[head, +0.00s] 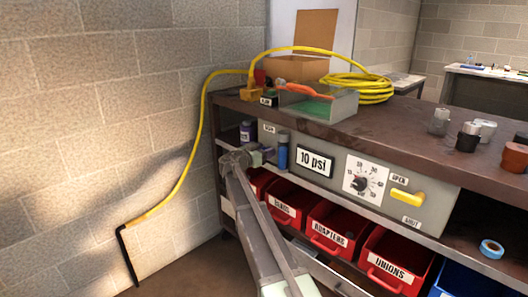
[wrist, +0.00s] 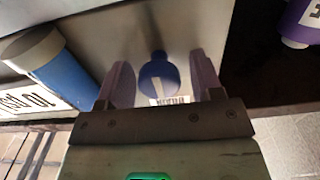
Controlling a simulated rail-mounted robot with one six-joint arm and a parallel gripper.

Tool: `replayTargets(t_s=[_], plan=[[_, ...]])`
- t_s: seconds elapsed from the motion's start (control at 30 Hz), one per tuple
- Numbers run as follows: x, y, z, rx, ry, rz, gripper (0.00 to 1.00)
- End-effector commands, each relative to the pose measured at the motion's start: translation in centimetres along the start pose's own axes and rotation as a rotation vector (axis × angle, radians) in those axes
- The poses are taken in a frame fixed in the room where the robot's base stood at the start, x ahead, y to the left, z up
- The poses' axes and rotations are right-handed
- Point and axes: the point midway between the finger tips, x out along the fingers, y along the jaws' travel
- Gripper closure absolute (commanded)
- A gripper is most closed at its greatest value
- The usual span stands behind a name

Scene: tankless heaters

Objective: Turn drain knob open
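A dark blue round knob (wrist: 158,75) sits on the grey panel in the wrist view, with a label beside it too blurred to read. I cannot confirm from the label that it is the drain knob. My gripper (wrist: 153,85) is open, with one finger on each side of this knob and a visible gap on both sides. In the head view my gripper (head: 262,154) is at the left end of the grey panel (head: 335,190) and hides the knob. A yellow handle (head: 406,198) between OPEN and SHUT labels is at the panel's right end.
A purple container (head: 246,132) is just left. A dial (head: 361,184) and a "10 psi" plate (head: 314,162) are farther right. Red bins (head: 333,228) sit below.

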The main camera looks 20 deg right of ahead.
Motion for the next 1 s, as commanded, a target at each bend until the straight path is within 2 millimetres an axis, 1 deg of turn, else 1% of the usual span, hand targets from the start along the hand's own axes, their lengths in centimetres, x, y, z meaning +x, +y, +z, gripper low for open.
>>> replayTargets(t_s=[0.03,0.2,0.27,0.3,0.47,0.67,0.87,1.0], plan=[[-0.01,0.00,0.00,0.000,0.000,0.000,0.48],[-0.03,-0.01,0.00,0.000,0.000,0.000,0.74],[-0.03,-0.01,0.00,0.000,0.000,0.000,0.83],[-0.04,0.00,0.00,0.000,0.000,0.000,0.86],[-0.05,-0.01,0.00,-0.008,0.000,0.000,0.86],[-0.05,-0.03,0.01,-0.059,0.000,0.000,0.86],[-0.06,-0.07,0.02,-0.178,0.000,0.000,0.86],[-0.07,-0.11,0.04,-0.295,0.000,0.000,0.86]])
